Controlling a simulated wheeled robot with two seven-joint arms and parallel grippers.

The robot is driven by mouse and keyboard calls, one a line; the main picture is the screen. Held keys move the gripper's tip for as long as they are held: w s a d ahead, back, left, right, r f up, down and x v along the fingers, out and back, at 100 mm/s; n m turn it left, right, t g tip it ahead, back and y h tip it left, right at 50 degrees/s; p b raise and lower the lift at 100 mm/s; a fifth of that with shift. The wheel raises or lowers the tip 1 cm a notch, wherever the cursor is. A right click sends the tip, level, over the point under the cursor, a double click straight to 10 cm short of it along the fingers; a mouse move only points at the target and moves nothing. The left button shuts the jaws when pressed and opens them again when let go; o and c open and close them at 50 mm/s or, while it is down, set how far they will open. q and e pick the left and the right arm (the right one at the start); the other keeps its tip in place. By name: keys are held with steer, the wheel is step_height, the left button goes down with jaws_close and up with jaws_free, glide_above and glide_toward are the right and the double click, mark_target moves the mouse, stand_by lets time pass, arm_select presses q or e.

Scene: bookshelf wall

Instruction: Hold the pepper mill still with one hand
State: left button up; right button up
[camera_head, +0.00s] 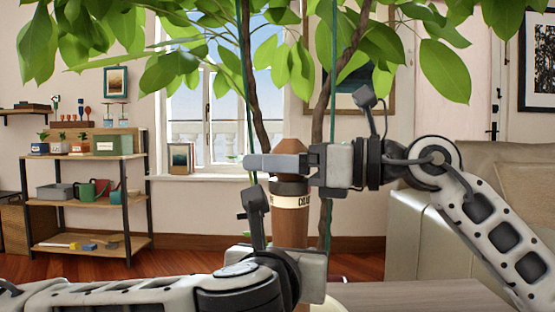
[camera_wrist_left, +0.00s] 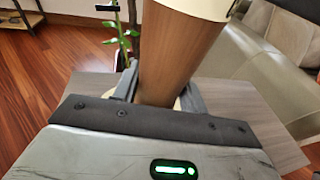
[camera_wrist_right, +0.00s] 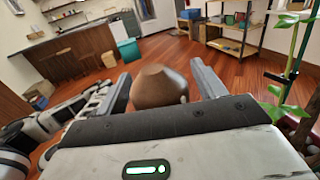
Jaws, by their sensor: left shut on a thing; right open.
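The pepper mill (camera_head: 290,222) is a tall brown wooden cylinder with a cream lettered band and a rounded brown top. It stands upright in the middle of the head view. My left gripper (camera_wrist_left: 160,92) is shut on its lower body, one finger on each side in the left wrist view. My right gripper (camera_head: 280,163) is open at the height of the mill's top. In the right wrist view the brown top (camera_wrist_right: 160,86) sits between the two spread fingers, with a gap visible towards the right finger. One right finger hides part of the top in the head view.
A grey wooden table (camera_head: 430,296) lies under the mill, with a pale round thing (camera_head: 335,303) partly showing at its foot. A leafy plant (camera_head: 250,80) with green stakes rises close behind. A beige sofa (camera_head: 420,215) is at the right, a shelf unit (camera_head: 90,200) at the far left.

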steer(key=c, duration=1)
steer(key=shift+o, duration=0.2)
steer(key=shift+t, duration=0.3)
steer(key=m+t+h, duration=0.1)
steer(key=t, duration=0.1)
steer(key=m+t+h, duration=0.1)
steer(key=m+t, duration=0.1)
steer(key=m+t+h, duration=0.2)
steer(key=shift+w+f, duration=0.1)
steer(key=shift+w, duration=0.15)
steer(key=shift+w+d+m+t+h, duration=0.1)
steer(key=shift+m+t+h, duration=0.5)
steer(key=shift+t+h, duration=0.1)
steer(key=shift+w+d+m+t+h, duration=0.1)
steer(key=shift+m+t+h, duration=0.5)
steer(key=shift+t, duration=0.1)
steer(key=shift+d+m+h, duration=0.1)
steer(key=shift+m+h, duration=0.2)
steer(key=shift+h, duration=0.1)
steer(key=o, duration=1)
steer(key=shift+c, duration=0.2)
